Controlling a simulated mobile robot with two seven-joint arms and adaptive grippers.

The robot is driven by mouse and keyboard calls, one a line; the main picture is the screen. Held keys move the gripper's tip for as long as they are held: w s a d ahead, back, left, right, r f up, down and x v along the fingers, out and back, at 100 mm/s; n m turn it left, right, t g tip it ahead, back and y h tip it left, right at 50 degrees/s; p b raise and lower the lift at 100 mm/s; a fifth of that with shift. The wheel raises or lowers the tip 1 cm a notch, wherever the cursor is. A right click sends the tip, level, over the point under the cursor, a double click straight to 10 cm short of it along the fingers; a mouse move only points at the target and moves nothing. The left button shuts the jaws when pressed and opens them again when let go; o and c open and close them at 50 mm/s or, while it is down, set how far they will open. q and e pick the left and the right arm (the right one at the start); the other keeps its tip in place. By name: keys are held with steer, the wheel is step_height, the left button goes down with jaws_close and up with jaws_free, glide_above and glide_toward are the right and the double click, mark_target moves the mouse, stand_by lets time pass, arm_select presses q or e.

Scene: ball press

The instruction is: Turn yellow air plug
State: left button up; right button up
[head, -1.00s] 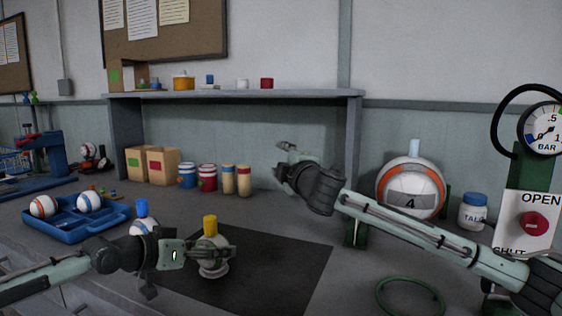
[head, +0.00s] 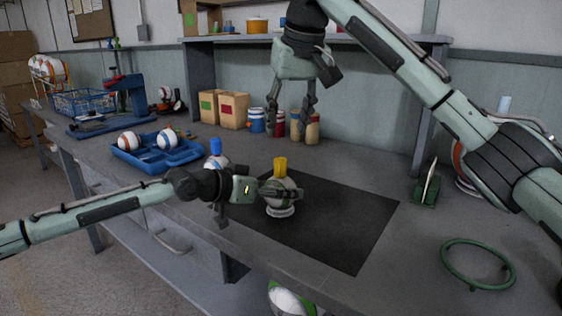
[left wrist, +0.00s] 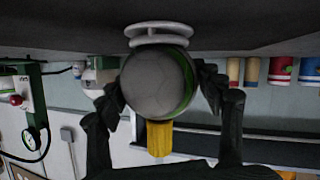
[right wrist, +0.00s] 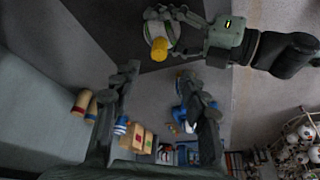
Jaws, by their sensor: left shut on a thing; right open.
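A yellow air plug (head: 280,167) stands upright on top of a grey-white ball with green (head: 287,184). The ball rests on a white ring stand (head: 281,212) on the black mat. In the left wrist view the plug (left wrist: 159,140) appears below the ball (left wrist: 155,82). My left gripper (head: 283,193) is shut on the ball, its fingers on both sides. My right gripper (head: 292,128) points down, open and empty, above and apart from the plug. The right wrist view shows the plug (right wrist: 159,48) beyond the open right fingers (right wrist: 160,78).
A ball with a blue plug (head: 215,146) stands just left of my left gripper. A blue tray (head: 140,160) holds two balls further left. Cans and boxes line the back. A green ring (head: 478,264) lies at right. The black mat (head: 345,220) is mostly bare.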

mark_target(281, 160)
steer(key=x, duration=1.1)
steer(key=shift+w+f, duration=0.1)
steer(key=shift+f, duration=0.05)
jaws_close()
